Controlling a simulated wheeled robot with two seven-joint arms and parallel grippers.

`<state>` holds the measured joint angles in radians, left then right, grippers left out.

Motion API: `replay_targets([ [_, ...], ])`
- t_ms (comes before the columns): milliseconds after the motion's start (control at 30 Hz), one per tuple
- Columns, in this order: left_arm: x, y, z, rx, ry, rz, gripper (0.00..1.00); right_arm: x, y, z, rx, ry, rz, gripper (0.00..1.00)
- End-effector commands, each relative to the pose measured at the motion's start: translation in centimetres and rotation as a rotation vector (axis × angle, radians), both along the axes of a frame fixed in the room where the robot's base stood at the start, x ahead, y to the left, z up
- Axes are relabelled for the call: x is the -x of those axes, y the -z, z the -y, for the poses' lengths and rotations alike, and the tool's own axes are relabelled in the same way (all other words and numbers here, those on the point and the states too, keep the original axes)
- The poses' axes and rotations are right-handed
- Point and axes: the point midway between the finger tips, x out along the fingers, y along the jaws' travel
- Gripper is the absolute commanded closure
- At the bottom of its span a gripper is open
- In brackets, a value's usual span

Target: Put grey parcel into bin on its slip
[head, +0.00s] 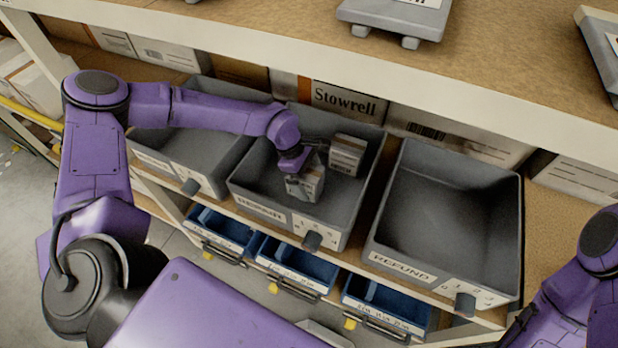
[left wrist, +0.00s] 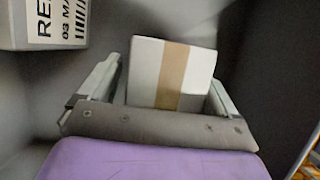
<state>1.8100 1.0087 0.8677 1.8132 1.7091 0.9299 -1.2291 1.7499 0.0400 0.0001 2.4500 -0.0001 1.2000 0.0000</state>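A pale grey parcel (head: 307,184) with a tan tape strip is low in the middle bin (head: 245,187), whose label seems to read REPAIR. My left gripper (head: 300,176) reaches down into this bin over the parcel. In the left wrist view, the parcel (left wrist: 146,72) stands between the two fingers of my left gripper (left wrist: 165,90). A thin dark gap shows beside the left finger, so the fingers look open around it. The parcel's underside is hidden. My right gripper is out of view; only part of the right arm shows.
A second parcel (head: 347,155) with a printed label lies in the same bin, and also shows in the left wrist view (left wrist: 55,22). The REFUND bin (head: 440,215) at right is empty. Another grey bin (head: 200,150) stands left. A wooden shelf (head: 500,50) overhangs behind. Blue drawers (head: 300,262) sit below.

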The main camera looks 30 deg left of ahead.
Motion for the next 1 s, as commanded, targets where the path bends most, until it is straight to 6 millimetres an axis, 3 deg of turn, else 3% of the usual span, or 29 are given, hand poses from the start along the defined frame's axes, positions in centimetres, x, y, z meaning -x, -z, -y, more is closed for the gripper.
replay_targets([
  [167, -0.1, -0.9, -0.2, 0.001, -0.001, 0.003, 0.08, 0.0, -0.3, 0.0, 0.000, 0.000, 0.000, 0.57],
  [600, 0.1, -10.2, -4.1, 0.001, -0.002, 0.003, 0.08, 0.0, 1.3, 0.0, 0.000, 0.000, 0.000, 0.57],
  [767, 0.3, -11.4, -4.6, 0.000, 0.000, 0.001, 0.08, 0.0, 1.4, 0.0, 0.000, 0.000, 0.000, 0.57],
  [1000, 0.3, -11.5, -4.6, 0.000, 0.000, 0.000, 0.08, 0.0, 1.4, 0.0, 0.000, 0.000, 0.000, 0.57],
])
